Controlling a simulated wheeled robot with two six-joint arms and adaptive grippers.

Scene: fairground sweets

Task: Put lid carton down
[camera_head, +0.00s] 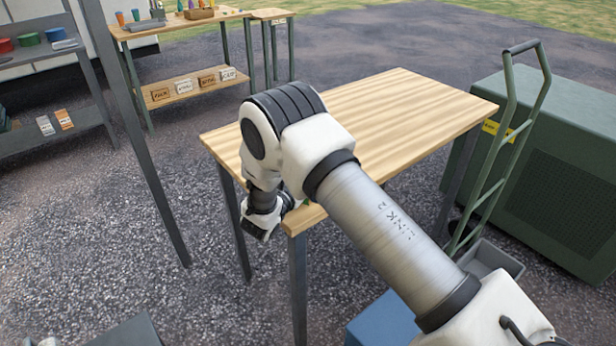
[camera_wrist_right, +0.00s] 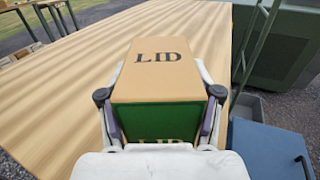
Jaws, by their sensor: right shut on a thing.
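The lid carton (camera_wrist_right: 160,72) is a tan box with a green side and the word LID on it. My right gripper (camera_wrist_right: 160,88) is shut on it, one finger on each side, in the right wrist view. The carton is over or at the edge of a striped wooden table (camera_head: 400,115); I cannot tell if it touches the top. In the head view my right arm hides the gripper and nearly all of the carton; a small green patch shows at the table's near corner. My left gripper is not in view.
The visible tabletop is bare. A green hand truck (camera_head: 500,145) and a large green box (camera_head: 560,165) stand to its right. A blue box (camera_head: 385,322) is below the near edge. Shelves with small cartons and another table (camera_head: 185,88) stand at the back left.

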